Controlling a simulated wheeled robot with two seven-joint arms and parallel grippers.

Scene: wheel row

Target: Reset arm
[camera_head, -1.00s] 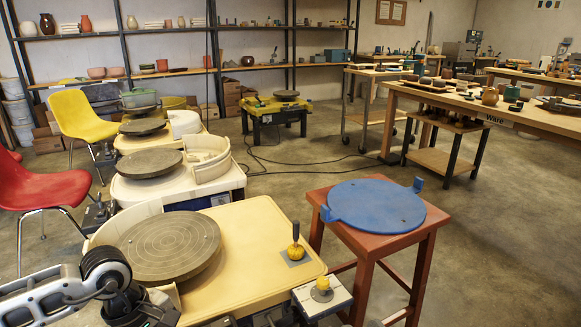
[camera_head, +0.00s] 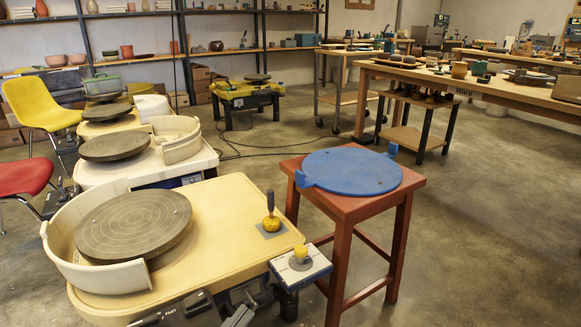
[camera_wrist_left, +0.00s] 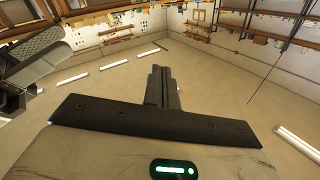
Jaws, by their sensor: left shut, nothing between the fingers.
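My left gripper (camera_wrist_left: 160,72) shows in the left wrist view, with its two dark fingers together and nothing between them. It points into open air, and pale surfaces with long bright light strips lie beyond it. Grey and black parts of my own arm show at the left edge of that view. I cannot make out the left gripper in the head view.
The nearest pottery wheel has a grey wheel head (camera_head: 133,222) within a cream splash pan (camera_head: 96,272). A red stool (camera_head: 350,205) bears a blue round bat (camera_head: 352,172). Open floor (camera_head: 480,240) lies to the right.

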